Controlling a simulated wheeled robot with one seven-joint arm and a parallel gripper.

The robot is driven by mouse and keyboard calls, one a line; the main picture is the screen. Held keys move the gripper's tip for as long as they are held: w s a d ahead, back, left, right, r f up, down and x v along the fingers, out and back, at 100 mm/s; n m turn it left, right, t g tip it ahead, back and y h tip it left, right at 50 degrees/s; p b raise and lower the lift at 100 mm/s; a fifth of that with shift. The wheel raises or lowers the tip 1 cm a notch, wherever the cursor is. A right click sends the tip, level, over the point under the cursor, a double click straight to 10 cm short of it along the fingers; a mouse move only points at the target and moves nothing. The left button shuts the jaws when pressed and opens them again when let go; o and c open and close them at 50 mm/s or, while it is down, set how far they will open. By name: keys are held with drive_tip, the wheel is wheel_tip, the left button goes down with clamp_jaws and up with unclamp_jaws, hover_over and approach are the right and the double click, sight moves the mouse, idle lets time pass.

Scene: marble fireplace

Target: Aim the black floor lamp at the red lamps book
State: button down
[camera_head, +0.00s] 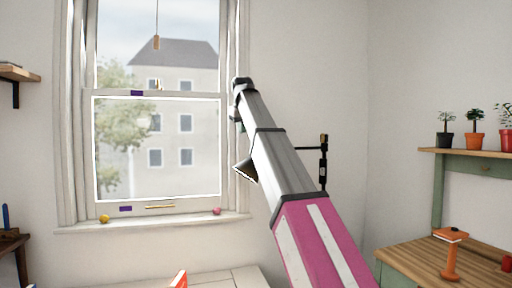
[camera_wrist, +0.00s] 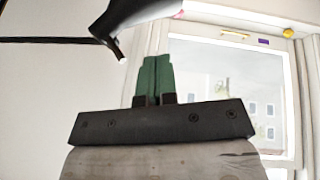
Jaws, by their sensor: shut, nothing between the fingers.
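The black floor lamp's shade (camera_head: 245,171) shows in the head view left of my arm, its pale open side facing down and left. Its upright pole (camera_head: 323,165) and side bar stand right of my arm, which hides the middle. In the wrist view the dark shade (camera_wrist: 125,18) fills the top, with its bar at left. My gripper (camera_wrist: 156,60) has green fingers, shut and empty, with tips close to the shade; I cannot tell if they touch.
A sash window (camera_head: 157,148) with a sill (camera_head: 150,224) stands behind; small balls lie on the sill. A wooden table (camera_head: 420,258) with an orange lamp (camera_head: 451,252) is at right, under a shelf (camera_head: 470,153) of potted plants. A white surface (camera_head: 225,280) lies below the window.

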sight(246, 161)
drive_tip(key=x, duration=0.8)
drive_tip(key=d+x, duration=0.1)
drive_tip(key=x, duration=0.3)
drive_tip(key=shift+w+d, duration=0.1)
drive_tip(key=shift+w+d+f, duration=0.2)
drive_tip(key=shift+w+f, duration=0.1)
drive_tip(key=shift+f, duration=0.25)
drive_tip(key=shift+w+d+f, duration=0.25)
drive_tip(key=shift+d+f, duration=0.05)
drive_tip(key=shift+f, duration=0.4)
